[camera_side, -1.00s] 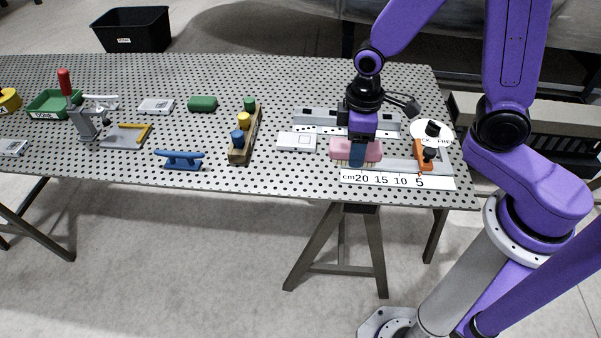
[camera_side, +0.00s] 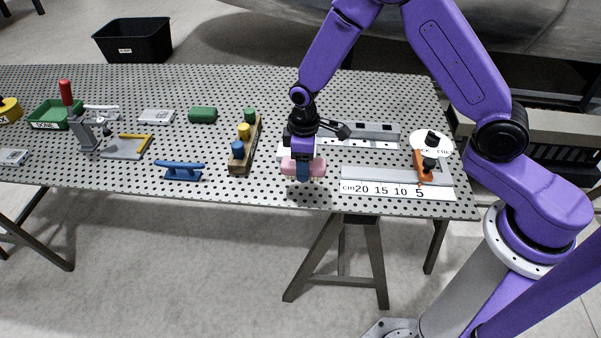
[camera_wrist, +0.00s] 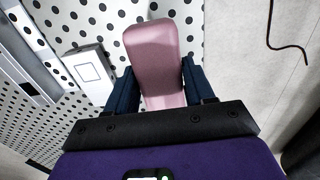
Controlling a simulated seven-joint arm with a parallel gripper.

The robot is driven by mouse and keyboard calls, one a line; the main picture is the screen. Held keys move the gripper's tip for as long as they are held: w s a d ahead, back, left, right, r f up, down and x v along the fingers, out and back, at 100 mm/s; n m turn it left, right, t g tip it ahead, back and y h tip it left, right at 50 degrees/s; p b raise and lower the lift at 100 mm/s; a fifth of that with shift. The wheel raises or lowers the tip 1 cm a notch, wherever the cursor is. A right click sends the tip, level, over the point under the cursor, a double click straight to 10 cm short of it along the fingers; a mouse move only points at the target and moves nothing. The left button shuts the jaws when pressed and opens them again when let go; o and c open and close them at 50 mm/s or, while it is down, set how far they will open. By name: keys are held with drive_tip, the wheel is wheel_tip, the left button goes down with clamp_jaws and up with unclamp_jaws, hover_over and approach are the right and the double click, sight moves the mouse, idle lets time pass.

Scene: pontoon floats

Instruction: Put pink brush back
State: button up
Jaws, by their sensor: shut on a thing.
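The pink brush (camera_side: 289,167) is a rounded pink block. My gripper (camera_side: 303,172) is shut on it, with dark blue fingers on its two sides. In the wrist view the brush (camera_wrist: 155,65) stands out between the fingers (camera_wrist: 158,88) of my gripper. The brush is over the front part of the perforated table (camera_side: 330,95), left of the ruler. I cannot tell for sure whether it is clear of the surface. Its bristles are not visible now.
A ruler plate (camera_side: 400,190) with an orange clamp (camera_side: 424,168) lies to the right. A wooden block with coloured pegs (camera_side: 243,158) and a blue cleat (camera_side: 184,171) are to the left. A white-grey plate (camera_wrist: 88,67) lies close beside the brush. The table's front edge is near.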

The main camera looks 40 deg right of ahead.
drive_tip(key=shift+w+f, duration=0.3)
drive_tip(key=shift+f, duration=0.1)
drive_tip(key=shift+w+a+f, duration=0.15)
drive_tip(key=shift+f, duration=1.55)
drive_tip(key=shift+f, duration=0.2)
drive_tip(key=o, duration=1.1)
drive_tip(key=shift+r, duration=0.15)
